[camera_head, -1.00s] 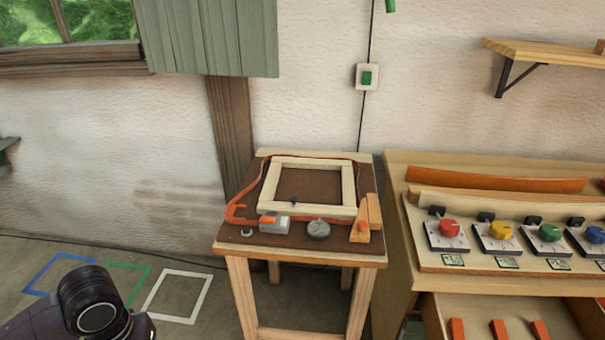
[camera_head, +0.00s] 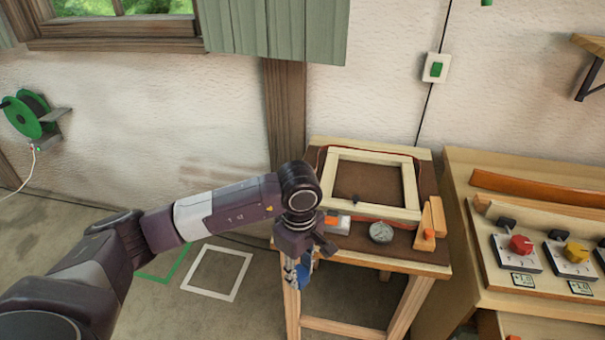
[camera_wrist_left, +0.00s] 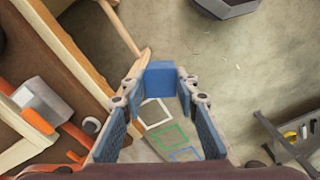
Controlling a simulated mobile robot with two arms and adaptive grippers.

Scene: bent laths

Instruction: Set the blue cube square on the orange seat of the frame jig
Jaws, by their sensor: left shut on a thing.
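My left gripper (camera_head: 300,270) hangs pointing down just off the front left corner of the small wooden table. In the left wrist view it is shut on the blue cube (camera_wrist_left: 160,77), which sits between the fingertips above the floor. In the head view the cube is hard to tell from the blue finger pads. The frame jig (camera_head: 375,156), a pale wooden frame, lies on the brown tabletop. An orange piece (camera_head: 331,220) shows by a grey block at the jig's near left; I cannot tell whether it is the seat. My right gripper is not in view.
A round dial (camera_head: 381,232) and a wooden block with an orange part (camera_head: 428,234) lie along the table's near edge. A workbench with coloured knobs (camera_head: 521,244) stands at the right. A dark grey tray (camera_wrist_left: 290,140) is on the floor. Open floor lies left of the table.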

